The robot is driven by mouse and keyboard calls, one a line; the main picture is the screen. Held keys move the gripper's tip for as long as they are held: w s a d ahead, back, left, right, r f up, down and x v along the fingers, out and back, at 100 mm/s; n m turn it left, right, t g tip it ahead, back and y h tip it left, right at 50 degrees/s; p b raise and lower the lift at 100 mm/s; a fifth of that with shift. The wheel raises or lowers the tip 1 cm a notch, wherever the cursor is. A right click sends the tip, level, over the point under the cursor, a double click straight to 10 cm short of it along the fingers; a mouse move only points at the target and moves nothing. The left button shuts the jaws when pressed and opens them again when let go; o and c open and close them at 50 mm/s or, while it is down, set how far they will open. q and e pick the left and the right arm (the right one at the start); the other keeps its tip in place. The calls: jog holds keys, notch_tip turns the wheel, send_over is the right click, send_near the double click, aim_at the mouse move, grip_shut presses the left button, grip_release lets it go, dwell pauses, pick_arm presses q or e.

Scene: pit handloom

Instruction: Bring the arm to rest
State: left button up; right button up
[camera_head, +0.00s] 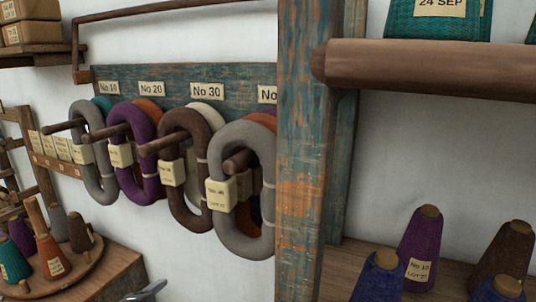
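Only a small grey tip (148,291) shows at the bottom edge, left of the middle. It looks like the end of my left gripper, but most of it is cut off by the frame. I cannot tell whether it is open or shut, or whether it holds anything. It appears in front of the wooden stand's right end. My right gripper and arm are out of view.
Yarn hanks, including a grey one (226,140), hang on pegs of a blue-green board (175,78). A worn wooden post (302,150) stands mid-view. Cones, including a purple one (420,245), stand at lower right; others stand on a round tray (85,268).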

pick_arm(q)
jog(key=s+a+f+m+g+y, duration=0.1)
jog(key=s+a+f+m+g, duration=0.35)
jog(key=s+f+m, duration=0.65)
jog(key=s+a+f+m+g+y, duration=0.1)
jog(key=s+a+f+m+g, duration=0.35)
jog(key=s+f+m, duration=0.7)
notch_tip(320, 180, down, 28)
jog(key=s+a+n+g+b, duration=0.1)
jog(key=s+a+n+b, duration=0.1)
jog(key=n+b, duration=0.3)
jog(key=s+f+b, duration=0.3)
jog(key=s+f, duration=0.4)
jog(key=f, duration=0.4)
jog(key=s+d+f+m+g+b, duration=0.1)
jog(key=s+f+b, duration=0.2)
jog(key=s+f, duration=0.5)
jog(key=shift+f+b, duration=0.4)
jog(key=shift+f, duration=1.35)
jog(key=shift+d+m, duration=0.1)
jog(key=shift+m, duration=0.15)
